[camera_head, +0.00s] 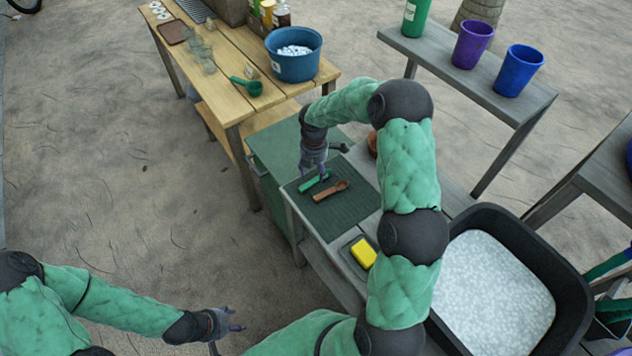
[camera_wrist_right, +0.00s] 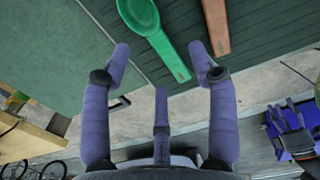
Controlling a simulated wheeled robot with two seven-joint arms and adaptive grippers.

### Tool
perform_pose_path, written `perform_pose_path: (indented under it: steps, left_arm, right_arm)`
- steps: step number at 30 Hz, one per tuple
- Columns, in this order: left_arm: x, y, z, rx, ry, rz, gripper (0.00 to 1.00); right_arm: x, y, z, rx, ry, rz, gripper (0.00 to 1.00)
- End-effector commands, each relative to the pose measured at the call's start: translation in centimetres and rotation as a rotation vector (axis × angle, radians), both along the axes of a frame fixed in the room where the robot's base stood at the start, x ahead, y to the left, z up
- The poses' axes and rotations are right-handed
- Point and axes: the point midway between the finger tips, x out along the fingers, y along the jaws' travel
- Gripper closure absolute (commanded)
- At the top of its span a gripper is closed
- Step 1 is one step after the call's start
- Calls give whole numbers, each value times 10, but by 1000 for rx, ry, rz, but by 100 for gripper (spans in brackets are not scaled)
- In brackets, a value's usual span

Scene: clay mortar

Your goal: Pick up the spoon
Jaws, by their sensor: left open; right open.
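A green spoon (camera_head: 307,186) and a brown spoon (camera_head: 332,191) lie side by side on a dark green ribbed mat (camera_head: 345,213). My right gripper (camera_head: 321,174) is open and empty, pointing down over the green spoon and hiding part of it. In the right wrist view the green spoon (camera_wrist_right: 163,50) crosses the space between the open fingertips (camera_wrist_right: 158,48), its bowl beyond them. The brown spoon's handle (camera_wrist_right: 216,25) shows just right of the right fingertip. Whether the fingers touch the spoon I cannot tell. My left gripper (camera_head: 228,330) is open and empty, low over the ground.
A yellow sponge (camera_head: 363,252) sits on a small tray near the mat. A black tub (camera_head: 535,262) of pale granules stands to the right. A wooden table (camera_head: 228,95) behind holds a blue bucket (camera_head: 294,66) and a green scoop (camera_head: 248,86). Purple and blue cups (camera_head: 518,71) stand on a grey bench.

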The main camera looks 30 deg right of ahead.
Motion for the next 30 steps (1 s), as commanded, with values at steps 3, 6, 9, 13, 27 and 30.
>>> perform_pose_path:
  steps: [3,6,9,13,27,30]
  left_arm:
    - [0,0,-14,0,0,0,46]
    - [0,0,-19,0,0,0,46]
    - [0,0,-20,0,0,0,46]
    - [0,0,-19,0,0,0,46]
    - [0,0,-19,0,0,0,46]
    - [0,0,-19,0,0,0,46]
  right_arm:
    - [1,3,-22,1,3,1,40]
    - [1,3,-35,1,3,0,40]
    - [1,3,-40,1,1,0,40]
    - [1,3,-39,0,0,-1,40]
    - [1,3,-39,1,1,0,88]
    - [1,3,-39,1,1,0,88]
